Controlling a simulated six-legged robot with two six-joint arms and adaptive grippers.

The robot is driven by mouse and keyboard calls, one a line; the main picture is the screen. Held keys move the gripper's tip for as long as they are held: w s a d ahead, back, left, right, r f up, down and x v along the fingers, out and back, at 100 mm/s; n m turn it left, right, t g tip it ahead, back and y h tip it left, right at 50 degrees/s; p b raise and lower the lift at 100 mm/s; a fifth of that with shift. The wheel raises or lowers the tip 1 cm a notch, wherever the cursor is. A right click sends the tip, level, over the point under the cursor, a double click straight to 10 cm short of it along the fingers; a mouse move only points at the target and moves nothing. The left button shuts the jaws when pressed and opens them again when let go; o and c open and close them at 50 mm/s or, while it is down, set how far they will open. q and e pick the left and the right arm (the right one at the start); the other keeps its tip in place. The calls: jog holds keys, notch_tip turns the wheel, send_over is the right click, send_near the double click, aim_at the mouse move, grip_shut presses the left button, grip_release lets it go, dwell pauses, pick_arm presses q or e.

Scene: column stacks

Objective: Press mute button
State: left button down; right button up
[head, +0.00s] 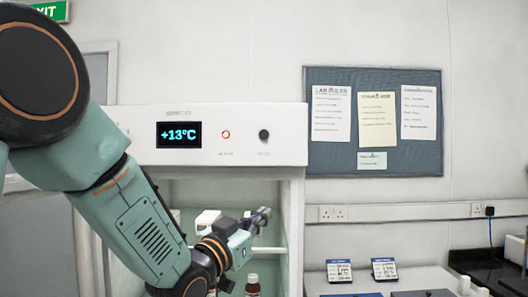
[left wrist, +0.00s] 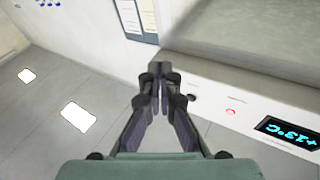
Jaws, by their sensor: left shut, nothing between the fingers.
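A dark round button (head: 264,135) sits on the white front panel (head: 290,150) of a cabinet, right of a red-ringed lamp (head: 226,134). The small labels under both are too blurred to read surely. My left gripper (head: 264,213) is shut and empty, below the dark button in the picture and in front of the cabinet's opening. In the left wrist view, my closed fingertips (left wrist: 160,70) point toward the panel's end, with the dark button (left wrist: 192,97) just right of them and apart. The red lamp (left wrist: 231,112) lies farther right. My right gripper is not in view.
A display (head: 180,134) reading +13°C is left of the lamp. A brown bottle (head: 252,285) stands below my gripper. A notice board (head: 375,160) hangs to the right. Two small boxes (head: 340,270) (head: 385,268) are on the right-hand bench.

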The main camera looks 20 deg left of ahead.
aim_at(261, 136)
pick_arm(q)
notch_tip(261, 136, up, 17)
jog(key=s+m+t+h+p, duration=0.2)
jog(key=p, duration=0.1)
jog(key=shift+d+h, duration=0.3)
jog(key=shift+h, duration=0.1)
jog(key=shift+w, duration=0.1)
jog(key=w+p, duration=0.1)
jog(key=w, duration=0.1)
jog(key=w+a, duration=0.1)
jog(key=w, duration=0.1)
jog(key=w+a+p, duration=0.1)
jog(key=w, duration=0.2)
jog(key=shift+p, duration=0.3)
jog(key=shift+w+a, duration=0.2)
jog(key=shift+w, duration=0.4)
jog(key=shift+w, duration=0.1)
jog(key=shift+w+a, duration=0.15)
jog(key=shift+w, duration=0.25)
